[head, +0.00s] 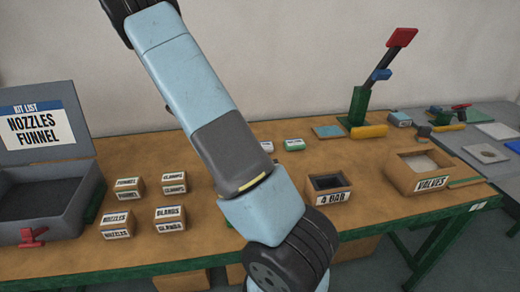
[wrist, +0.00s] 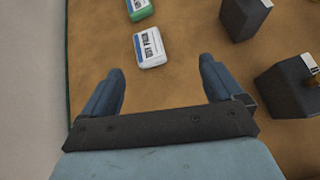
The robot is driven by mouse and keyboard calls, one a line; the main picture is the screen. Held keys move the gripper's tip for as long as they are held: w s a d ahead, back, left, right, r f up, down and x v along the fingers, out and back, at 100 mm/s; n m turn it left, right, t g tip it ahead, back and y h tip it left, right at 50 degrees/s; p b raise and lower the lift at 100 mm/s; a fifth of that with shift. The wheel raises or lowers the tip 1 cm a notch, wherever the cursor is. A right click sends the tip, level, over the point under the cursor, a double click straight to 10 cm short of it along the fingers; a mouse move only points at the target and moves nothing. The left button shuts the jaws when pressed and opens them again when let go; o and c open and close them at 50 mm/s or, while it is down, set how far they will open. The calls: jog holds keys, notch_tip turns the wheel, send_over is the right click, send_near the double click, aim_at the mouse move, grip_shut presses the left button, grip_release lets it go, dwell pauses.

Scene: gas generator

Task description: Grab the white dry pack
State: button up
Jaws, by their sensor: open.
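A small white pack (wrist: 151,48) with a blue-and-white label lies on the brown worktop in the wrist view. It lies just beyond my gripper (wrist: 160,66), between the lines of its two fingers and apart from both. My gripper is open and empty. A green pack (wrist: 140,10) lies just past the white one, cut by the top edge. In the head view the white pack (head: 267,146) lies beside my arm, left of the green pack (head: 294,144). My gripper does not show clearly in the head view.
Dark blocks (wrist: 245,17) stand right of the packs in the wrist view. In the head view, labelled boxes (head: 116,224) and an open grey case (head: 40,205) stand left. A "4 BAR" box (head: 328,198), a "VALVES" tray (head: 431,183) and a green lever stand (head: 358,103) stand right.

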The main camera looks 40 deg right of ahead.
jog(key=f, duration=0.1)
jog(key=w+d+f+n+h, duration=0.1)
jog(key=f, duration=0.1)
jog(key=w+d+f+n+h, duration=0.1)
jog(key=shift+w+f+g, duration=0.15)
jog(key=shift+w+g, duration=0.1)
jog(key=shift+g, duration=0.15)
send_near(266, 144)
jog(key=x, duration=0.3)
jog(key=shift+d+f, duration=0.25)
jog(key=shift+x, duration=2.95)
jog(key=shift+s, duration=0.2)
jog(key=shift+c, duration=0.2)
jog(key=c, duration=1)
jog(key=shift+r, duration=0.15)
